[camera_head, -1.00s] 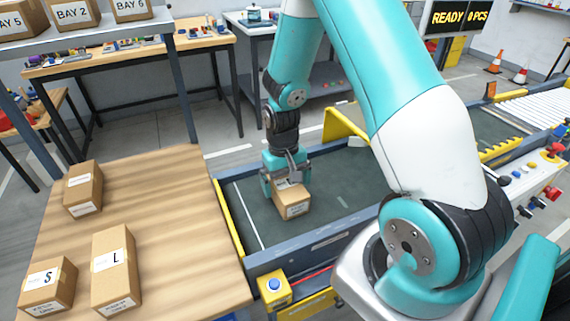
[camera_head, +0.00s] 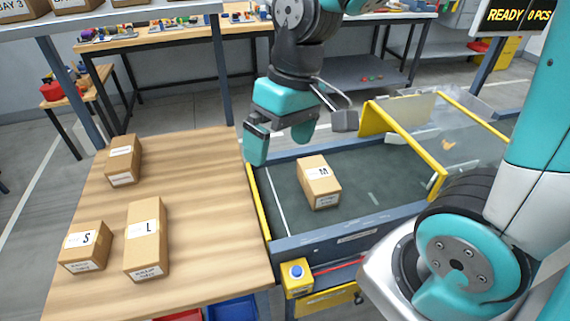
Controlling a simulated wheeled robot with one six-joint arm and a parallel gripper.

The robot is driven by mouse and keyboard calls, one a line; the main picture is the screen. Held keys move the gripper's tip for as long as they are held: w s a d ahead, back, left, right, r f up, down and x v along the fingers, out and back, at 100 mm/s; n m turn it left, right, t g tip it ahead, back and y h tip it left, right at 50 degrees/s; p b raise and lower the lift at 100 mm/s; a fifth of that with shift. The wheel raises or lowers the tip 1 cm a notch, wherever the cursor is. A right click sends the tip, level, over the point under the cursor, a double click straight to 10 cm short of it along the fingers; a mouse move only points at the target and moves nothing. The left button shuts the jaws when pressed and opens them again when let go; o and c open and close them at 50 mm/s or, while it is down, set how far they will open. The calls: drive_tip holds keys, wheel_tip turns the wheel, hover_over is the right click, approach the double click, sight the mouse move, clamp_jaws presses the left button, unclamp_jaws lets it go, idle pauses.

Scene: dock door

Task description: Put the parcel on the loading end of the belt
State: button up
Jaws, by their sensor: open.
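The parcel marked M (camera_head: 319,182), a small brown box with a white label, lies flat on the dark green belt (camera_head: 372,187), just right of the white line near the belt's left end. My gripper (camera_head: 280,155) is open and empty, raised above and to the left of the parcel, apart from it. Its teal fingers hang near the belt's left edge. Nothing hides the parcel.
A wooden table (camera_head: 203,200) at left holds a box marked S (camera_head: 86,246), a box marked L (camera_head: 146,240) and another box (camera_head: 124,160). A yellow guard (camera_head: 405,145) spans the belt. A blue button (camera_head: 297,272) sits at the front. The sign (camera_head: 508,18) reads READY 0 PCS.

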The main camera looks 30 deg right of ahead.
drive_tip(key=s+a+r+n+y, duration=0.1)
drive_tip(key=s+a+r+n, duration=0.2)
drive_tip(key=s+a, duration=0.3)
drive_tip(key=s+n, duration=0.1)
drive_tip(key=s, duration=0.2)
drive_tip(key=shift+s+y, duration=0.2)
drive_tip(key=shift+y, duration=0.1)
drive_tip(key=shift+d+r, duration=0.1)
drive_tip(key=shift+c, duration=0.5)
